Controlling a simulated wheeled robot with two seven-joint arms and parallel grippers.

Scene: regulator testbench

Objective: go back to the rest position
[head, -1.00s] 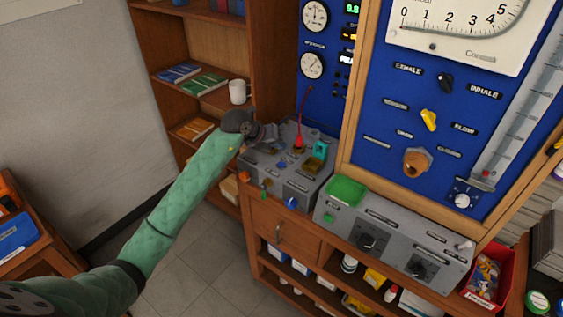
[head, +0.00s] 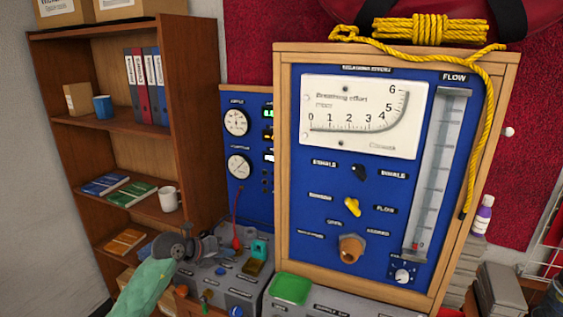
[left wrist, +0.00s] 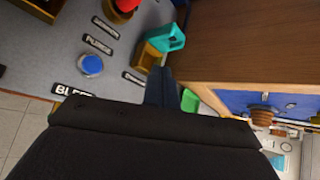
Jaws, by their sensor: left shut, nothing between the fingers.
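My left gripper (head: 207,250) shows at the lower left of the head view, at the end of my green-sleeved arm. It is shut and empty, over the left part of the grey control box (head: 232,284). In the left wrist view the dark gripper body fills the lower part, and the box top with a blue knob (left wrist: 91,64), a red knob (left wrist: 126,5) and a teal part (left wrist: 165,38) lies beyond it. My right gripper is in neither view.
The blue test panel (head: 318,168) in its wooden frame stands right of the gripper. A wooden bookshelf (head: 190,110) with a white mug (head: 169,199) stands behind it. A green tray (head: 290,288) sits on the bench. A yellow rope (head: 430,28) hangs over the panel.

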